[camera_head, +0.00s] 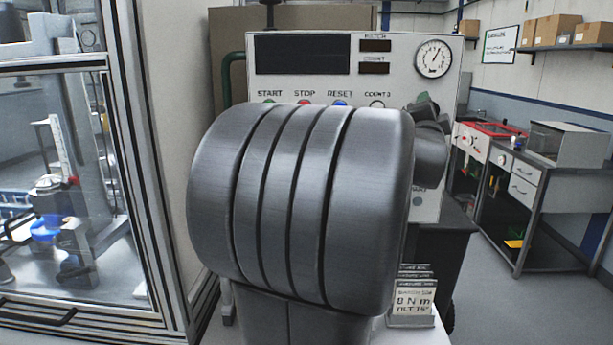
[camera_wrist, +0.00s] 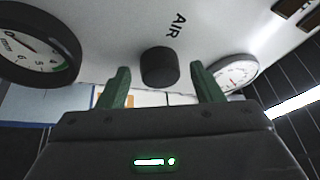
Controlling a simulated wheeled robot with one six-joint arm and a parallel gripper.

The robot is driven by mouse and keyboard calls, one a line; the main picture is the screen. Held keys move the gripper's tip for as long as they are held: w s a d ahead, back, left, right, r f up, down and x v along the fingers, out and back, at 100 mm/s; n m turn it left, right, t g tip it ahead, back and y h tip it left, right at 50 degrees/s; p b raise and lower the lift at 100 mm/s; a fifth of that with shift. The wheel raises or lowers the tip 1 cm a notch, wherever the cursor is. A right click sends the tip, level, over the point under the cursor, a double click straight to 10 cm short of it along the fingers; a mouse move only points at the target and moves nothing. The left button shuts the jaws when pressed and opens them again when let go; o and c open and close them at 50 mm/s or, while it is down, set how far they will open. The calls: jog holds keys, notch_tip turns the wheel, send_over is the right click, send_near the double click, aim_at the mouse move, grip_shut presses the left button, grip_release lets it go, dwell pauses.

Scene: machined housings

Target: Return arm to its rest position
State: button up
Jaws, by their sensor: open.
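My arm fills the middle of the head view as a large dark grey ribbed link and hides much of the control panel (camera_head: 400,85) behind it. In the wrist view my gripper (camera_wrist: 160,85) shows two green fingers, spread apart with nothing held between them. A black round knob (camera_wrist: 159,67) on the panel, beside the word AIR, appears between the fingertips in the picture. I cannot tell whether the fingers touch it.
A glass-fronted machine enclosure (camera_head: 70,170) stands close on the left. Labelled cards (camera_head: 412,298) stand on the surface at lower right. A gauge (camera_head: 433,58) sits on the panel's upper right. A workbench (camera_head: 530,185) stands at the right, with clear floor before it.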

jog(key=n+t+y, duration=0.1)
jog(key=n+y, duration=0.1)
jog(key=n, duration=0.4)
jog(key=n+t+y, duration=0.1)
jog(key=n+y, duration=0.2)
jog(key=n, duration=0.3)
jog(key=d+n+t+y, duration=0.1)
jog(key=n+y, duration=0.2)
jog(key=n, duration=0.2)
jog(key=shift+f+n+b, duration=0.2)
jog(key=shift+n+b, duration=0.15)
jog(key=shift+n, duration=0.05)
jog(key=shift+y, duration=0.3)
